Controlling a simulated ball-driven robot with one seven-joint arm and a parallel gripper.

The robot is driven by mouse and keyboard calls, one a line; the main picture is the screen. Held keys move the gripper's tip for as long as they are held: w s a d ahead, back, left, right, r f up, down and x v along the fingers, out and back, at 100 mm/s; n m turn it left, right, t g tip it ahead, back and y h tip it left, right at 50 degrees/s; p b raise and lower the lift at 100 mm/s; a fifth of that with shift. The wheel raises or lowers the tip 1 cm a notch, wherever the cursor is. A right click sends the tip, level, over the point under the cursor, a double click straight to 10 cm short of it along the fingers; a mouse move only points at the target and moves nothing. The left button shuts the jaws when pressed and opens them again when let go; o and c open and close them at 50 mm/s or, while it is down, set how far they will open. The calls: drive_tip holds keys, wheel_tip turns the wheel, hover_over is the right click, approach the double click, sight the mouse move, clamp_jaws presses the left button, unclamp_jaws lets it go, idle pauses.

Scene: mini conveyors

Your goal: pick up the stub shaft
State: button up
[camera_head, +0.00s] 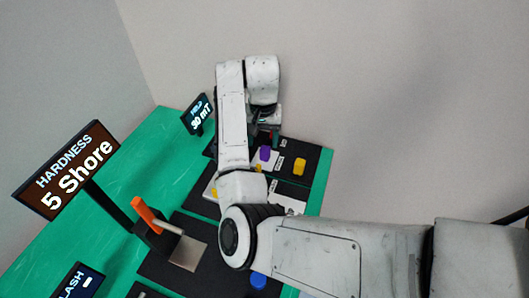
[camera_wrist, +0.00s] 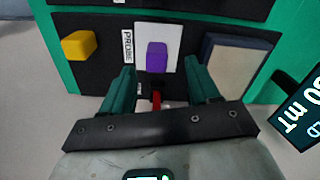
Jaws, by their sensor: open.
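No part here is plainly marked as the stub shaft, and I cannot tell which piece it is. A small purple block (camera_wrist: 156,58) lies on a white plate (camera_wrist: 172,38) in the wrist view. It also shows in the head view (camera_head: 265,153), just below my gripper. My gripper (camera_wrist: 159,72) is open, with its two green fingers apart. The purple block shows between and beyond the fingertips. A small red piece (camera_wrist: 156,98) on a dark part shows between the fingers. I cannot tell whether it touches them. The arm hides part of the bench in the head view.
A yellow block (camera_wrist: 79,45) lies left of the PROBE label (camera_wrist: 127,45). A framed grey-blue plate (camera_wrist: 232,60) is at right. An orange-handled tool (camera_head: 148,214), a grey plate (camera_head: 188,254), a blue piece (camera_head: 259,280) and the HARDNESS sign (camera_head: 67,170) stand nearer.

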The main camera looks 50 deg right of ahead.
sight(265, 149)
drive_tip(key=shift+s+d+f+p, duration=0.1)
drive_tip(key=shift+f+p, duration=0.15)
drive_tip(key=shift+f, duration=1.2)
drive_tip(key=shift+s+d+f+p, duration=0.1)
drive_tip(key=shift+f+p, duration=0.1)
drive_tip(key=shift+f, duration=1.25)
clamp_jaws()
